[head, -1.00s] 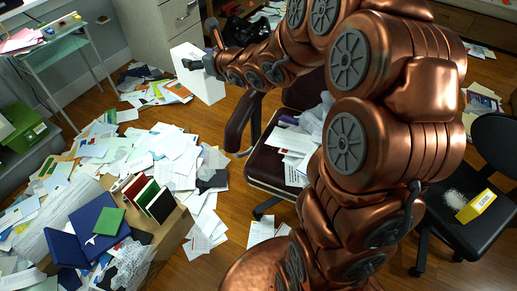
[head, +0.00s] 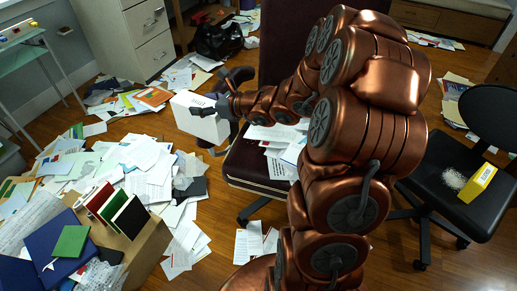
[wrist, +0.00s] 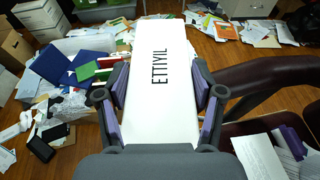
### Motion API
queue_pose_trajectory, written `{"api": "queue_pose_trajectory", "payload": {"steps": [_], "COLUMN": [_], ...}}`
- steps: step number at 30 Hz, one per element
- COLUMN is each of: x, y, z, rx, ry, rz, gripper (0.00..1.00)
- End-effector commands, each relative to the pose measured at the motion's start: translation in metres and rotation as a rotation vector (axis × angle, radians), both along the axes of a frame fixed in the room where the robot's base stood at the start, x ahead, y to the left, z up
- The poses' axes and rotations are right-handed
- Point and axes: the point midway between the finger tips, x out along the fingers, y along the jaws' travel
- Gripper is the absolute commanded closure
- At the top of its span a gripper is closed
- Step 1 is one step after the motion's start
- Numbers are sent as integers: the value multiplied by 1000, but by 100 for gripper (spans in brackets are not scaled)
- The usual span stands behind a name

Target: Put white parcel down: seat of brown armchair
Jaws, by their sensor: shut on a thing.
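My gripper (head: 222,107) is shut on the white parcel (head: 196,117). In the wrist view the parcel (wrist: 161,90) lies between the purple-padded fingers, with dark lettering on its face. The brown armchair (head: 237,165) stands behind and beside my arm, with papers and other items on its seat. In the head view the parcel is held in the air to the left of the chair. In the wrist view the chair's armrest (wrist: 270,75) is at the right, apart from the parcel. My arm hides part of the seat and backrest.
Papers (head: 140,165) cover the floor at the left, around a cardboard box (head: 150,245) with books. A black chair (head: 465,185) with a yellow box (head: 478,183) stands at the right. A white drawer cabinet (head: 135,40) stands at the back. Bare floor shows at the front right.

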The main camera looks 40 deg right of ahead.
Motion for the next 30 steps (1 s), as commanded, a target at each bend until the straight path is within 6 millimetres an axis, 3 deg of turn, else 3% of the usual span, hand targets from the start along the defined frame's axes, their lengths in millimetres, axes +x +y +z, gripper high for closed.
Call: {"api": "queue_pose_trajectory", "payload": {"steps": [1,15,22,30], "x": [-5,-63,-88,-97], "y": [-5,-23,-25,-29], "z": [-23,-136,-171,-183], "rx": [2,6,5,3], "ry": [-1,-3,-5,-5], "rz": [6,116,159,179], "gripper": [100,100,100,100]}}
